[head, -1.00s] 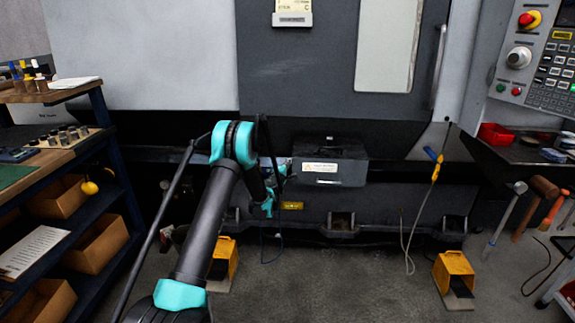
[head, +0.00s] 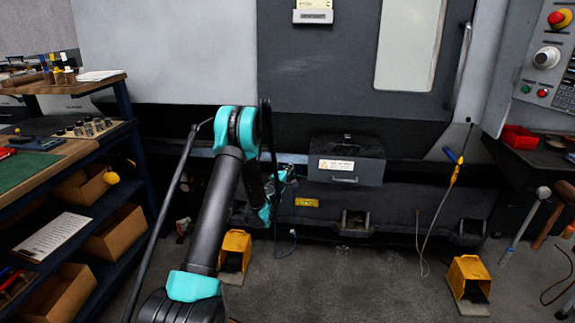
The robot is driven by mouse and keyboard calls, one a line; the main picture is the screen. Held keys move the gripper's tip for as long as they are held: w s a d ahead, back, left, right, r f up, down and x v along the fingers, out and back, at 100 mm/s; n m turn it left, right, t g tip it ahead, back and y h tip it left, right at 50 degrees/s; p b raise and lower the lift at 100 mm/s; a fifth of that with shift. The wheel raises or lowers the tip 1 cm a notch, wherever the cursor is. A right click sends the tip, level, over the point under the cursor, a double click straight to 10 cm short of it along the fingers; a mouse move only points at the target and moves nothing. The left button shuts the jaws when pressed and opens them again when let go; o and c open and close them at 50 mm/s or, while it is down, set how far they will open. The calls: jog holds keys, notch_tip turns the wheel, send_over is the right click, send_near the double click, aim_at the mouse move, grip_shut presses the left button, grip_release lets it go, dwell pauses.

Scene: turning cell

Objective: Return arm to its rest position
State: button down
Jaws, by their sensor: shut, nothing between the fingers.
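My arm rises from the bottom of the head view to a teal elbow, then folds down to the wrist. My gripper (head: 287,175) is small and partly hidden at the far end of the arm, in front of the dark lower part of the machine. It looks shut and I see nothing held in it. The grey box (head: 345,165) with a white label is just right of it; I cannot tell the gap between them.
A shelf unit (head: 105,215) with cardboard bins stands at left. Yellow foot pedals (head: 235,250) and (head: 468,278) are on the floor. A cord with a yellow handle (head: 455,173) hangs at right. A control panel (head: 547,60) and dark bench (head: 530,155) are at right. Floor between the pedals is clear.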

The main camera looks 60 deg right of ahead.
jog(key=shift+a, duration=0.2)
jog(key=w+a+r+m+t+y, duration=0.1)
jog(key=w+a+r+m, duration=0.1)
jog(key=w+a+r, duration=0.4)
jog(key=w+a+r+m+y, duration=0.1)
jog(key=w+a+r, duration=0.2)
jog(key=w+a, duration=0.5)
jog(key=w+a+r+m+t+y, duration=0.1)
jog(key=w+a+y, duration=0.15)
jog(key=a, duration=0.85)
jog(key=w+a+r+y, duration=0.2)
jog(key=w+a, duration=0.1)
jog(key=a, duration=0.8)
jog(key=s+a+f+t+y, duration=0.1)
jog(key=s+a+y, duration=0.15)
jog(key=a, duration=0.85)
jog(key=s+a+f+y, duration=0.1)
jog(key=a+f+y, duration=0.15)
jog(key=a, duration=0.95)
jog(key=s+a+f+n+y, duration=0.1)
jog(key=s+a+f+y, duration=0.1)
jog(key=s+a, duration=0.4)
jog(key=s+a+f+n+g+y, duration=0.1)
jog(key=s+a+y, duration=0.3)
jog(key=a, duration=1)
jog(key=s+f, duration=0.1)
jog(key=s, duration=0.2)
jog(key=shift+a+f+g, duration=0.3)
jog(key=shift+a+f, duration=0.05)
jog(key=shift+a, duration=0.05)
